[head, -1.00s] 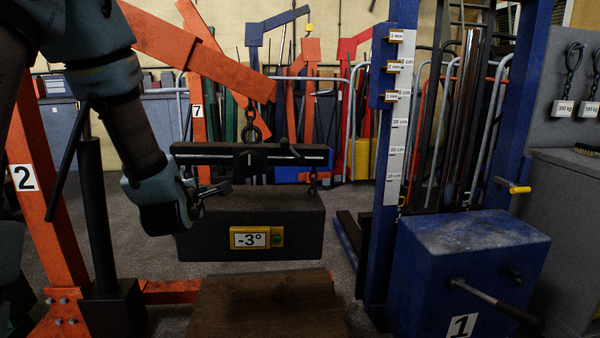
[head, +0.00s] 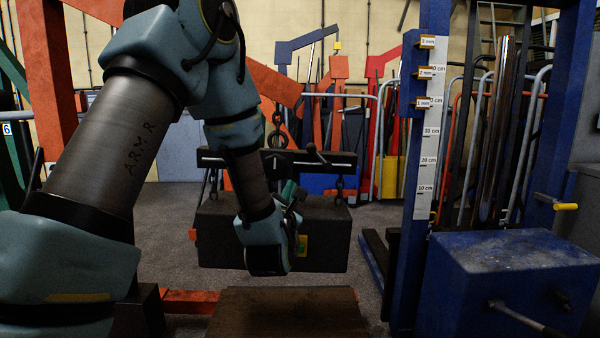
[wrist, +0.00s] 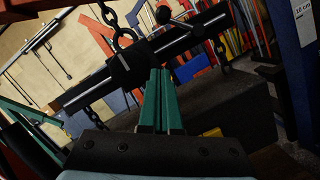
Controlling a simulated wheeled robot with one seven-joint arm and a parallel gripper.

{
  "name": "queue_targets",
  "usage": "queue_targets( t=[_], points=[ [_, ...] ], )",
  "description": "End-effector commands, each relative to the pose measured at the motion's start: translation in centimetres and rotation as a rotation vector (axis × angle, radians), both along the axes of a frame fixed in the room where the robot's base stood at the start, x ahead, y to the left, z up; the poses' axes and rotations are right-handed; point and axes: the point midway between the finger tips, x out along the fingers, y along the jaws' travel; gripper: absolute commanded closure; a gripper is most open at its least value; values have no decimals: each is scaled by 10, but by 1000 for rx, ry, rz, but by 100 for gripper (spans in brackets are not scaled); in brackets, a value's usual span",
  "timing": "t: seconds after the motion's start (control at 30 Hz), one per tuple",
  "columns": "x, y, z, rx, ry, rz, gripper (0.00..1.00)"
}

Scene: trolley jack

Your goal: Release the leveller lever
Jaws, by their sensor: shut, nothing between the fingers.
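The load leveller is a black bar (head: 230,160) hung from a chain (head: 277,130), and it also crosses the wrist view (wrist: 90,86). Its lever, with a dark ball knob (head: 312,147), sticks out right of the chain; the knob shows in the wrist view (wrist: 163,14) too. My gripper (head: 296,190) is shut, its green fingers (wrist: 160,72) pressed together and empty. In the head view it is below the lever, in front of the load. In the wrist view the lever lies beyond and above the fingertips, with no contact visible.
A dark block (head: 328,228) hangs from the bar by chains; my wrist mostly covers its yellow angle display (head: 303,245). A brown platform (head: 285,315) is below. A blue press with a scale (head: 428,130) and box (head: 510,260) stands right. Orange crane parts stand behind.

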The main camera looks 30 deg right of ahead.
Motion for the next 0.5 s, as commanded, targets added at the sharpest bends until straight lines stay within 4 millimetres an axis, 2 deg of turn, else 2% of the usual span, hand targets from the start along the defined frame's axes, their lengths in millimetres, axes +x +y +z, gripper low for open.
queue_targets(
  t=[0.17, 0.5],
  points=[
    [22, -14, 7, 0, -2, 1, 100],
    [78, -52, 20, 1, -2, 0, 100]
  ],
)
